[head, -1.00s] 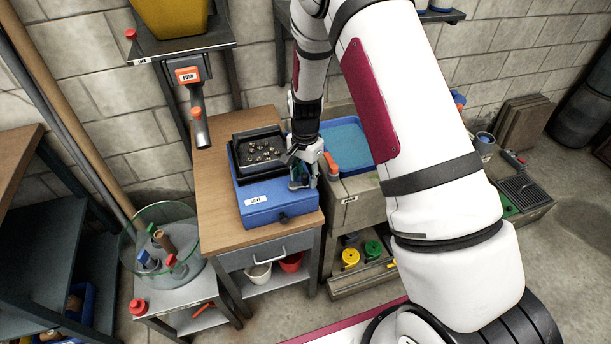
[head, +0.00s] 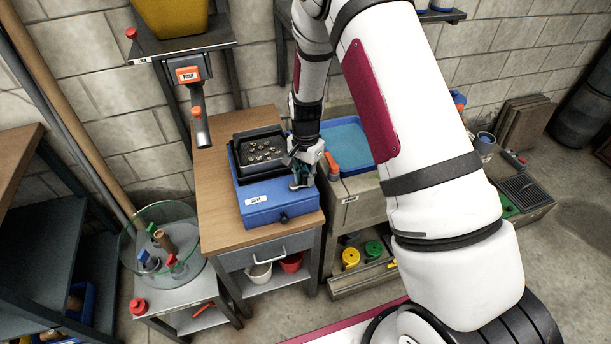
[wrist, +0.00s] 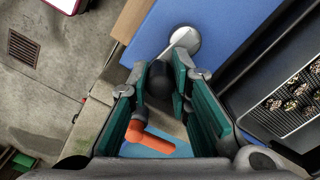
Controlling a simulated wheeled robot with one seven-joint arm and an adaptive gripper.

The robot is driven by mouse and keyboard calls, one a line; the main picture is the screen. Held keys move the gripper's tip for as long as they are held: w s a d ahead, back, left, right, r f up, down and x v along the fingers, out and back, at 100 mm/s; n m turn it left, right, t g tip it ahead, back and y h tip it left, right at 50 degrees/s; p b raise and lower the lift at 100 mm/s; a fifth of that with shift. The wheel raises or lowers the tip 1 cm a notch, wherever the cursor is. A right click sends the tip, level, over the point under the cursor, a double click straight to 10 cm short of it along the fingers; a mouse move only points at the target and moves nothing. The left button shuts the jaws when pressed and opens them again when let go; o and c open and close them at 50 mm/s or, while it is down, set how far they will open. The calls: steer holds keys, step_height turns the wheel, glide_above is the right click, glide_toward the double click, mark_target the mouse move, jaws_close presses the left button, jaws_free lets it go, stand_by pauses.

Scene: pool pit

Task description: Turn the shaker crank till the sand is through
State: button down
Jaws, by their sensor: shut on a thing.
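The shaker is a blue box (head: 285,205) on the wooden bench top, labelled on its front. A black sieve tray (head: 238,158) sits on top with several small pebble-like bits (head: 265,153) on its dark mesh. I make out no sand on the mesh. The crank has a pale metal arm (wrist: 182,40) on the blue side and a black knob (wrist: 158,80). My gripper (head: 301,178) is at the box's right side. In the wrist view my gripper (wrist: 163,92) is shut on the crank's black knob, between its green-lined fingers. The box's inside is hidden.
A blue basin (head: 345,140) with an orange tap (head: 332,163) stands close right of the shaker. A lever marked PUSH (head: 189,75) hangs behind left. A glass tub (head: 130,250) with tools stands at left. The bench's left strip is clear.

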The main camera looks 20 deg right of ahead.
steer(key=n, duration=0.1)
steer(key=w+n+b, duration=0.1)
steer(key=n, duration=0.1)
steer(key=shift+w+n, duration=0.15)
steer(key=shift+n, duration=0.15)
steer(key=n, duration=0.1)
steer(key=n+b, duration=0.1)
steer(key=shift+w+a+n, duration=0.1)
steer(key=shift+w+n, duration=0.25)
steer(key=shift+n, duration=0.05)
steer(key=n, duration=0.1)
steer(key=w+n+b, duration=0.1)
steer(key=n, duration=0.1)
steer(key=a+n+b, duration=0.1)
steer(key=n, duration=0.1)
steer(key=shift+w, duration=0.15)
steer(key=n, duration=0.2)
steer(key=a+n+b, duration=0.1)
steer(key=n, duration=0.2)
steer(key=shift+w+a+n, duration=0.15)
steer(key=shift+w+n, duration=0.2)
steer(key=shift+n, duration=0.05)
steer(key=shift+a+n+b, duration=0.2)
steer(key=shift+a+n, duration=0.15)
steer(key=shift+n, duration=0.7)
steer(key=shift+a+n+b, duration=0.15)
steer(key=shift+a+n, duration=0.15)
steer(key=shift+n, duration=0.75)
